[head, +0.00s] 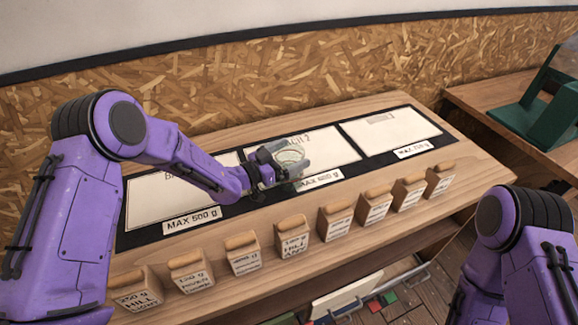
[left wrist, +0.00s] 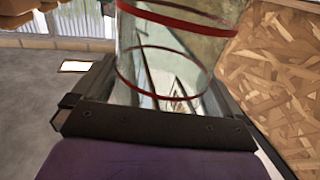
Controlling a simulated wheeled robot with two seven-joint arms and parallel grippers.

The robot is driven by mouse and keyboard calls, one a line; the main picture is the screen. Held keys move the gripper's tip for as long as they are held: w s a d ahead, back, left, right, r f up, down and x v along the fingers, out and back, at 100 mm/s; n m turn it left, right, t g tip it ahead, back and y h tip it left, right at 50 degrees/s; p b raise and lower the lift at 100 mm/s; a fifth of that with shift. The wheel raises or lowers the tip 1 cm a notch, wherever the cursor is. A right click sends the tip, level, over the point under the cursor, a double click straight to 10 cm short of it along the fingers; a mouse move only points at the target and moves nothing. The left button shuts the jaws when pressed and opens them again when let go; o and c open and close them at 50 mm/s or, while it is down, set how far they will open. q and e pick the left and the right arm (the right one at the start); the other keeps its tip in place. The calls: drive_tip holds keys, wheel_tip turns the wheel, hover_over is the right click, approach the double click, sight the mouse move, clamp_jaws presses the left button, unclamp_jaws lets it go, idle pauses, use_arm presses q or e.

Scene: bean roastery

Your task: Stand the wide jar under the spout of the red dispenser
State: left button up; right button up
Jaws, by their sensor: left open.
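A clear glass jar (head: 291,153) is at the middle white panel on the wooden table in the head view. My left gripper (head: 294,158) is around it, with its fingers on either side, and is open. In the left wrist view the jar (left wrist: 165,50) shows large between the fingers of the left gripper (left wrist: 160,85), with red bands around its clear wall. I cannot tell whether the fingers touch it. My right arm shows at the lower right of the head view; its gripper is out of view. The red dispenser and its spout are not in view.
White panels in a black mat (head: 230,213) carry weight placards such as MAX 500 g (head: 192,220). Several labelled, wood-topped blocks (head: 292,237) line the front of the table (head: 385,232). A chipboard wall (head: 250,85) stands behind. A green stand (head: 545,105) is on another table at right.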

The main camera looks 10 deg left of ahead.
use_arm(q)
drive_tip(key=shift+w+d+f, duration=0.1)
drive_tip(key=shift+w+d, duration=0.05)
drive_tip(key=shift+w, duration=0.05)
drive_tip(key=shift+s, duration=0.1)
drive_tip(key=c, duration=1.2)
